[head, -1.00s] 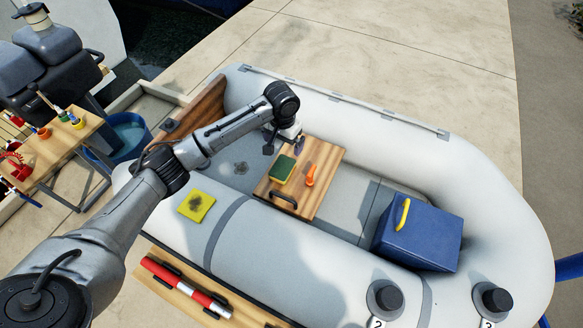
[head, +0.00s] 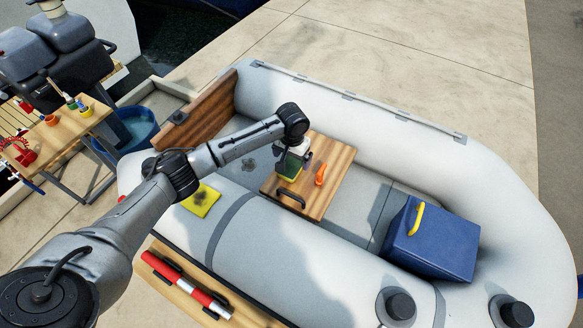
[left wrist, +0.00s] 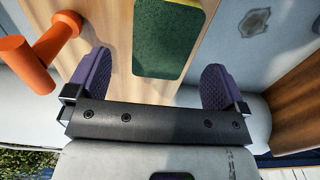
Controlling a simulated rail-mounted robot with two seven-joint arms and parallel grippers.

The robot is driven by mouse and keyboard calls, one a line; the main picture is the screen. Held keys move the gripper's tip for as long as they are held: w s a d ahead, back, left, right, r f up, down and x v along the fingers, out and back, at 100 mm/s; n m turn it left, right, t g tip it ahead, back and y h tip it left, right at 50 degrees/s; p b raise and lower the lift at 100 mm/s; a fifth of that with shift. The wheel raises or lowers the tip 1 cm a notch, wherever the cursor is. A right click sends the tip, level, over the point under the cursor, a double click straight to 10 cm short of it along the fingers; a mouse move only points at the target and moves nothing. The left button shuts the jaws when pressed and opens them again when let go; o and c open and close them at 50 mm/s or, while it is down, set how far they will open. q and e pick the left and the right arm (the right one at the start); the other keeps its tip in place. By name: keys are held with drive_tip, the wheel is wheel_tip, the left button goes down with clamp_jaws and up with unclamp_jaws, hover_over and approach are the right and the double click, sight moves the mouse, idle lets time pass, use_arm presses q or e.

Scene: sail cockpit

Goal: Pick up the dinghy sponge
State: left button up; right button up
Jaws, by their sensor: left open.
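The dinghy sponge (head: 290,174), green with a yellow layer, lies on the wooden seat board (head: 325,180) in the grey dinghy. My left gripper (head: 293,153) is over it and hides part of it in the head view. In the left wrist view the sponge (left wrist: 168,38) shows its green face ahead of and between the two purple fingers. The left gripper (left wrist: 156,66) is open and empty, its fingers apart from the sponge on either side. My right gripper is not in view.
An orange T-shaped object (head: 320,174) lies close beside the sponge on the board; a dark handle (head: 291,198) is at the near edge. A stained yellow cloth (head: 201,199) lies on the near tube. A blue box (head: 432,240) stands to the right.

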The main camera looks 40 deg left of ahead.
sight(291, 164)
use_arm(q)
wheel_tip(291, 164, down, 5)
drive_tip(key=b, duration=0.2)
drive_tip(key=shift+s+a+r+b, duration=0.1)
drive_tip(key=shift+a+b, duration=0.05)
drive_tip(key=shift+b, duration=0.25)
drive_tip(key=shift+c, duration=0.5)
drive_tip(key=c, duration=1)
drive_tip(key=shift+o, duration=0.2)
drive_tip(key=shift+r+p, duration=2.5)
drive_tip(key=shift+r, duration=2.6)
